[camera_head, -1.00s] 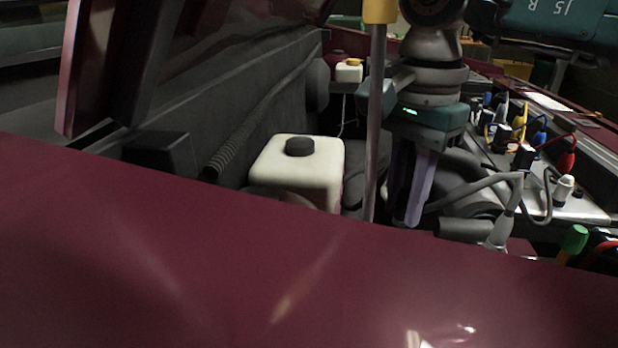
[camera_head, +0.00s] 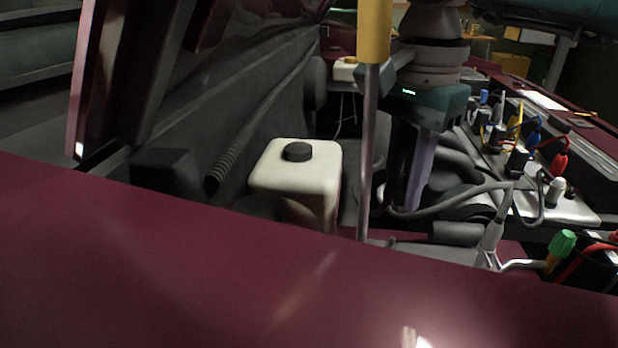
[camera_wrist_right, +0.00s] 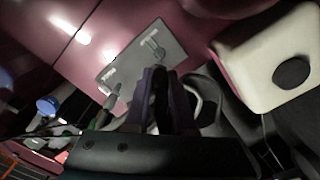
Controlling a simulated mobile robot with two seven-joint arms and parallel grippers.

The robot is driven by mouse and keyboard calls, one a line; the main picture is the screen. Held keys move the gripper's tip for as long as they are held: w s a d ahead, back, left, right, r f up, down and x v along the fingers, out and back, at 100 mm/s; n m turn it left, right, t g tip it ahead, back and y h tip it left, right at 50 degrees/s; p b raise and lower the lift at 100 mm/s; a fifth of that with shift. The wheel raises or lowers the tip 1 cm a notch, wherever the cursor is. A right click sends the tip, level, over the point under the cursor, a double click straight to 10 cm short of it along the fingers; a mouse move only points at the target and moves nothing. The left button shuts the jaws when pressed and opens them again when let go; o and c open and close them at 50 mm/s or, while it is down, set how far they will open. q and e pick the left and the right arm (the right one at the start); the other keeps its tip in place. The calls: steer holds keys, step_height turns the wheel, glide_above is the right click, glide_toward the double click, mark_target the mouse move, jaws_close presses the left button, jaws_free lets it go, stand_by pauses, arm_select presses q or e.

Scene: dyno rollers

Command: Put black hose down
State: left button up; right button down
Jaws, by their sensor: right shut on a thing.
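My right gripper (camera_head: 408,205) reaches down into the engine bay, right of the white tank. Its purple fingers are shut on the black hose. A dark grey hose stretch (camera_head: 460,196) runs from the fingertips rightward to a pale connector (camera_head: 490,240). The gripped part is mostly hidden by the fingers. In the right wrist view, the gripper (camera_wrist_right: 160,75) shows its fingers close together with dark material between them, and a pale curved hose beside them. My left gripper is not in view.
A white tank (camera_head: 300,180) with a black cap stands left of the gripper. An upright metal rod with a yellow top (camera_head: 374,30) stands between them. Several coloured plugs (camera_head: 533,140) line a ledge at right. The red car body edge (camera_head: 250,270) fills the foreground.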

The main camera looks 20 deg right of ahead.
steer(key=shift+s, duration=0.1)
steer(key=shift+s+a+r+m, duration=0.15)
steer(key=shift+s+r+m, duration=0.05)
steer(key=shift+m, duration=0.2)
steer(key=s+r+m+p, duration=0.5)
steer(key=s+r+m, duration=0.3)
steer(key=m, duration=0.9)
steer(key=f+b, duration=0.1)
steer(key=f, duration=0.4)
steer(key=s+f+b, duration=0.1)
steer(key=f, duration=0.4)
steer(key=f+b, duration=0.1)
steer(key=f, duration=0.4)
steer(key=shift+s+f, duration=0.15)
steer(key=shift+f, duration=0.2)
steer(key=shift+f+b, duration=0.6)
steer(key=shift+f, duration=1.55)
steer(key=shift+f, duration=0.1)
